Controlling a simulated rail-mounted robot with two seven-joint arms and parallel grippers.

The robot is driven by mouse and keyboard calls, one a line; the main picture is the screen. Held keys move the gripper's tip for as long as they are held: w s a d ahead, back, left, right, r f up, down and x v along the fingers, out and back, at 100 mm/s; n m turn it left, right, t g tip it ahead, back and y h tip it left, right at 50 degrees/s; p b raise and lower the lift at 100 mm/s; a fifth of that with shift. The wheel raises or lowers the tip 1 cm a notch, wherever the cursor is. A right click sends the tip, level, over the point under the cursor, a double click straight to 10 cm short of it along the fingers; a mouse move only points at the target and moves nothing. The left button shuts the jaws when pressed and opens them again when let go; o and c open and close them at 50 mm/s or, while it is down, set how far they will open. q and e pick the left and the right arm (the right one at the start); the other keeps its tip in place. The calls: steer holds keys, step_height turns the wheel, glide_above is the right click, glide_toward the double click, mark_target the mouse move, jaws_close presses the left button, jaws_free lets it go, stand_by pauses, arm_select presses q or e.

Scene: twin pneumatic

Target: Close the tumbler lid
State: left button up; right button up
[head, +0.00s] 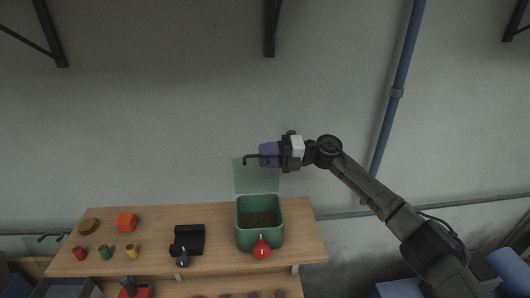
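The tumbler (243,238) is a green open-topped box with brown material inside, standing at the right part of the wooden bench. Its lid (256,182) is a clear pane standing up at the back of the box, so the top is open. My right gripper (250,158), with a purple body, is at the top edge of the lid, a thin dark hooked piece reaching left along that edge. I cannot tell whether it touches the lid or whether its fingers are open. My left gripper cannot be made out.
A red round knob (261,250) is at the tumbler's front. A black holder (189,238) stands left of it. An orange block (126,222), a brown disc (88,226) and small red, green and yellow pieces are farther left on the bench (218,220). A lower shelf holds more items.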

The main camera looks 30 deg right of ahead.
steer(key=shift+w+a, duration=0.15)
steer(key=shift+a, duration=0.15)
steer(key=shift+f, duration=0.1)
jaws_close()
stand_by(0.4)
